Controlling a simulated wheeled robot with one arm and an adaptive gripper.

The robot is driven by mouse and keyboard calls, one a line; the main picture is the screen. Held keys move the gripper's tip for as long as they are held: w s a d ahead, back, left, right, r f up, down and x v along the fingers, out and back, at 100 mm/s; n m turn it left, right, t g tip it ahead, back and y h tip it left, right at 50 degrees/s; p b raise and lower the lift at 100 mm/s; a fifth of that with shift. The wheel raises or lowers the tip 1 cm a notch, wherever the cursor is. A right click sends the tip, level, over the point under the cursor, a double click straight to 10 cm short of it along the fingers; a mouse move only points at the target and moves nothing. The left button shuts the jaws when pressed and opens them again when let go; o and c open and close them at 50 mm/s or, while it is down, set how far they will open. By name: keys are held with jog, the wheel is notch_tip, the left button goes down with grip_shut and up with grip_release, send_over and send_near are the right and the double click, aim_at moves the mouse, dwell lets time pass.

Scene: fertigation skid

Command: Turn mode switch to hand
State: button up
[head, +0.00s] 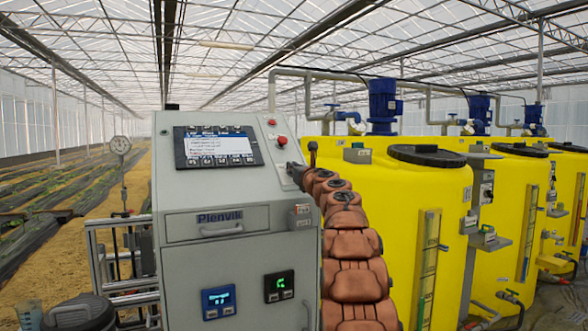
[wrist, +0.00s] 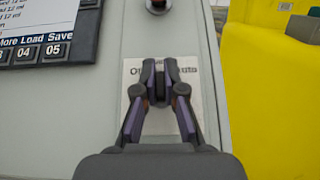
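The mode switch (wrist: 160,82) is a small dark knob on a pale label plate (wrist: 133,75) on the grey cabinet. The label reads "O…" at left and "…uto" at right; its middle is covered by my fingers. My gripper (wrist: 160,64) is in front of the plate in the wrist view, its two fingertips close together on either side of the knob and seeming to touch it. The knob's pointing direction is hidden. In the head view my gripper (head: 297,172) is at the cabinet's upper right edge, and the switch is hidden there.
A display with keys (head: 217,146) is to the left. Yellow tanks (head: 402,190) stand close at right.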

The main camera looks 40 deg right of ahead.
jog(key=o, duration=0.5)
jog(key=shift+d+f, duration=0.1)
jog(key=shift+f, duration=0.15)
jog(key=shift+c, duration=0.2)
jog(key=shift+r, duration=0.1)
jog(key=shift+s+a+r, duration=0.1)
jog(key=shift+s+a, duration=0.1)
jog(key=shift+s, duration=0.05)
jog(key=v, duration=1.1)
jog(key=shift+s, duration=0.2)
